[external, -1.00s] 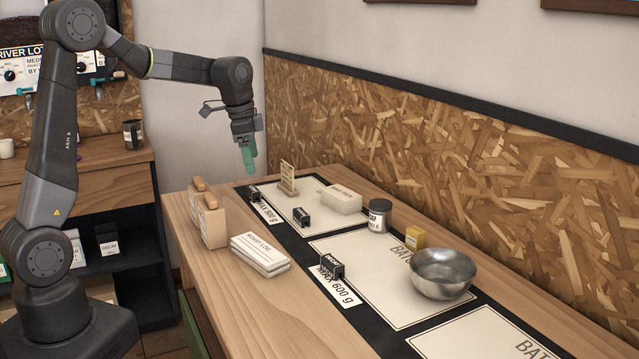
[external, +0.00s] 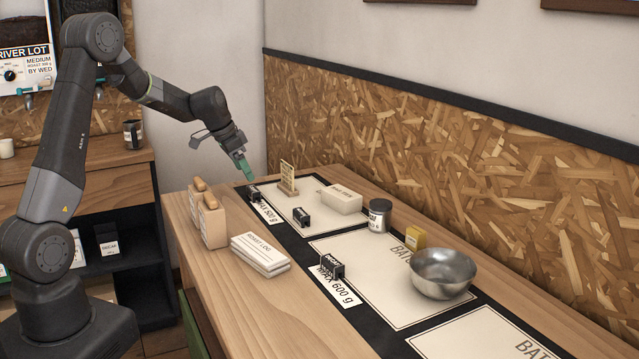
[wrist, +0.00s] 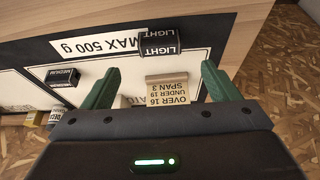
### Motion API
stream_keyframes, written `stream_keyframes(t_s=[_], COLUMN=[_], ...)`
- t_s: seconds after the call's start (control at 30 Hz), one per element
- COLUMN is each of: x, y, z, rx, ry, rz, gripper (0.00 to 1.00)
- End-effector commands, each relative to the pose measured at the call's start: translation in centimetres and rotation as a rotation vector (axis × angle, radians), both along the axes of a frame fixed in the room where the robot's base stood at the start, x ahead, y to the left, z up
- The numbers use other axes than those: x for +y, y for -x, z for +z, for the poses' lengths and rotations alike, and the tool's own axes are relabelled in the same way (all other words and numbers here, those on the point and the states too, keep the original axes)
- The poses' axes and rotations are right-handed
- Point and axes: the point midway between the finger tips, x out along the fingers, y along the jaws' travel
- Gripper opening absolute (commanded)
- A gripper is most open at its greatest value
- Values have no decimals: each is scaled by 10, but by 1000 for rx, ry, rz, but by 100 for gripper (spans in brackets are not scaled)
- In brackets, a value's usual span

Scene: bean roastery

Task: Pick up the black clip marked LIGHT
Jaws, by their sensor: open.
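The black clip marked LIGHT (wrist: 158,41) sits at the edge of the mat by the MAX 500 g label in the wrist view. In the external view my gripper (external: 249,176) is just above the clip, tilted.
A wooden sign (external: 288,180) stands close to the gripper. A black clip marked MEDIUM (wrist: 62,76) and another black clip (external: 332,267) are on the mats.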

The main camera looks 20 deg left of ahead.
Motion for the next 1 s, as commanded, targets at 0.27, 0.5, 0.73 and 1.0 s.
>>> stream_keyframes(t_s=[0.27,0.5,0.73,1.0], x=[-6,-13,-17,-16], y=[-5,-13,-17,-17], z=[-20,-50,-61,-61], rx=[2,2,-1,-1], ry=[-1,-1,-1,-1], rz=[0,0,0,0], gripper=[82,82,82,60])
